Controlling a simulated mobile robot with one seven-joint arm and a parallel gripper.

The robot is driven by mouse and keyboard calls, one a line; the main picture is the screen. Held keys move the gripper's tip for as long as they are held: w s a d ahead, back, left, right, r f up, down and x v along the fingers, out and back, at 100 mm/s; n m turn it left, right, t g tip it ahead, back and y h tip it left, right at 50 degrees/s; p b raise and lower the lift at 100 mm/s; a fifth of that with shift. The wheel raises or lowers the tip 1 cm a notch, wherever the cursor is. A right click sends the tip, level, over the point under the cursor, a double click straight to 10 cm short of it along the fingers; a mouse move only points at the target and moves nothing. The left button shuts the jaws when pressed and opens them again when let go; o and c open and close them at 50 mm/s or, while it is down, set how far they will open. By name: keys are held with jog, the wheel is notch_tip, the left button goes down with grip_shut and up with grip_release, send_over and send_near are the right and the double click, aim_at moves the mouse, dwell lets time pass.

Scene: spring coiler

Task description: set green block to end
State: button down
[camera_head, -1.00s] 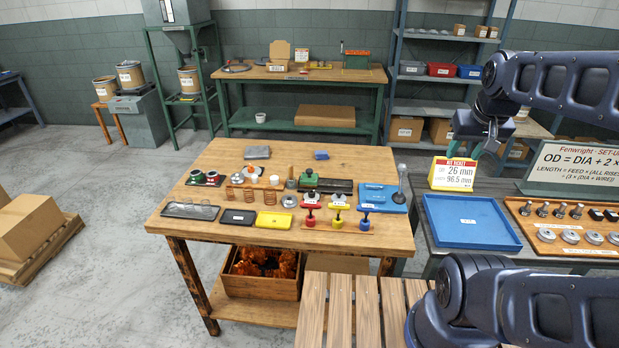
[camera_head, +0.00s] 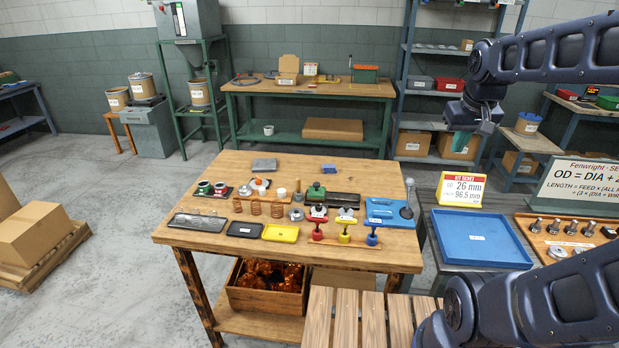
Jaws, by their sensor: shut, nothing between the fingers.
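A small green block (camera_head: 316,191) with a dark knob on top stands near the middle of the wooden workbench (camera_head: 225,170). My gripper (camera_head: 487,128) is shut and empty, pointing down at the upper right, well away from the green block. Its fingertips are small and partly dark in this view.
Black (camera_head: 244,229) and yellow (camera_head: 281,233) trays, copper springs (camera_head: 255,207) and a blue tool base (camera_head: 388,211) crowd the bench. A small blue block (camera_head: 328,168) lies at the back. A large blue tray (camera_head: 480,238) and a kit ticket sign (camera_head: 461,189) stand to the right.

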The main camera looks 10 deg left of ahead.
jog(key=w+a+f+n+g+h, duration=0.1)
jog(key=w+a+n+g, duration=0.35)
jog(key=w+a, duration=1.6)
jog(key=w+a+f+n+h, duration=0.1)
jog(key=w+a+f+n, duration=0.2)
jog(key=a+f, duration=0.6)
jog(key=w+a+f+n+h, duration=0.1)
jog(key=w+a+f+n, duration=0.2)
jog(key=a, duration=1.3)
jog(key=w+f, duration=0.3)
jog(key=f, duration=0.3)
jog(key=shift+a+g, duration=0.3)
jog(key=shift+g, duration=0.05)
jog(key=shift+n, duration=0.25)
send_over(313, 189)
jog(key=a, duration=0.2)
jog(key=shift+w+d+f, duration=0.1)
jog(key=shift+w+f, duration=0.05)
jog(key=shift+f, duration=1.55)
jog(key=shift+w+d+f, duration=0.1)
jog(key=shift+w+f, duration=0.05)
jog(key=shift+f, duration=1.55)
jog(key=shift+w+f, duration=0.15)
jog(key=shift+f, duration=1.55)
